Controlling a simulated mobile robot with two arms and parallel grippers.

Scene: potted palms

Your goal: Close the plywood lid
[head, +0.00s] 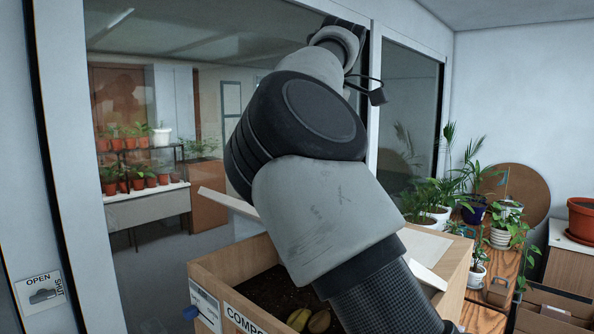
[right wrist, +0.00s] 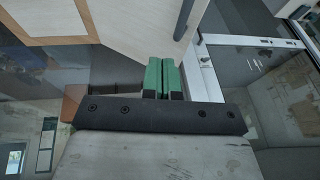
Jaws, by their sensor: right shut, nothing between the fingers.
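A wooden box (head: 235,268) with a partly hidden label starting "COMPO" stands at the bottom of the head view. It holds dark soil and a few yellow and brown pieces. The pale lid (head: 228,203) slants across the box behind my arm, raised off the front rim; its middle is hidden. My right arm crosses over the box, and its gripper is hidden in the head view. In the right wrist view my right gripper (right wrist: 163,78) shows green fingers shut together, empty. A pale wood panel (right wrist: 130,30) lies just beyond the tips; contact is unclear. My left gripper is out of view.
A large window (head: 150,240) is behind the box. Potted palms (head: 440,190) stand at the right, with a terracotta pot (head: 582,218) and a cardboard box (head: 552,312).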

